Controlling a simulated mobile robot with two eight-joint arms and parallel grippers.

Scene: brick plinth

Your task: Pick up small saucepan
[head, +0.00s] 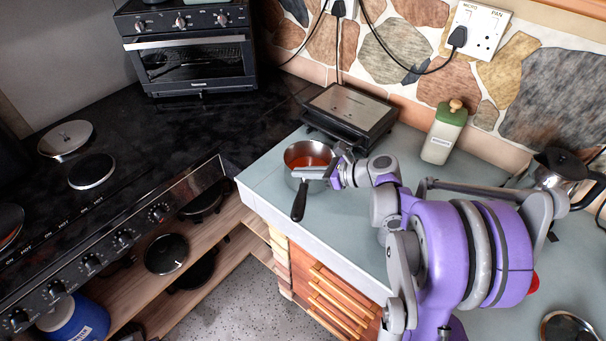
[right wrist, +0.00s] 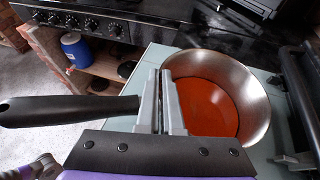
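The small saucepan (head: 290,155) is a steel pan with a red-orange inside and a black handle pointing to the front in the head view. It is at the counter's left edge. In the right wrist view the saucepan (right wrist: 256,110) fills the right side and its handle (right wrist: 70,109) runs left. My right gripper (head: 318,172) is at the handle side of the rim. In the right wrist view my right gripper's fingers (right wrist: 160,100) are close together, one over the inside and one outside, shut on the rim. I cannot tell whether the pan is lifted. My left gripper is not in view.
A black grill press (head: 350,112) stands behind the pan, with a green-topped container (head: 444,132) to its right. A moka pot (head: 556,170) is at the far right.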

